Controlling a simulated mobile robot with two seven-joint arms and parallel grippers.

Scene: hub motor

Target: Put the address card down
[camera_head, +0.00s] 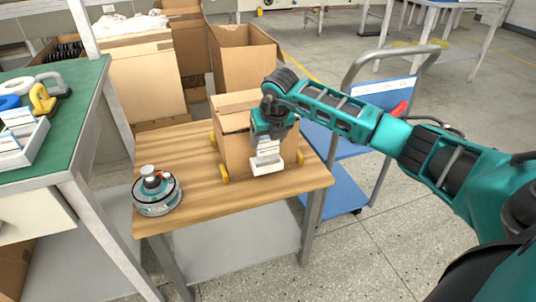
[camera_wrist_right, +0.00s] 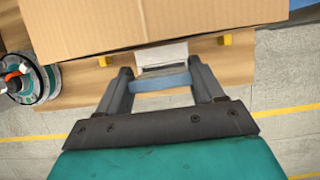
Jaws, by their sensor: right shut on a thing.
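The address card (camera_head: 267,166) is white and hangs in my right gripper (camera_head: 268,148), in front of the cardboard box's near side. In the wrist view, my right gripper (camera_wrist_right: 164,76) is shut on the card (camera_wrist_right: 162,54), which shows as a white part with a blue band between the fingers. The card is over the front part of the wooden table (camera_head: 285,190); I cannot tell whether it touches the wood. The cardboard box (camera_head: 232,150) stands behind the card, between yellow corner pieces (camera_head: 224,174). My left gripper is not in view.
A round hub motor (camera_head: 157,194) sits at the table's left; it also shows in the wrist view (camera_wrist_right: 30,80). A green workbench (camera_head: 75,95) with a white tray (camera_head: 28,150) is at left. A blue trolley (camera_head: 345,190) stands right. The table's front middle is clear.

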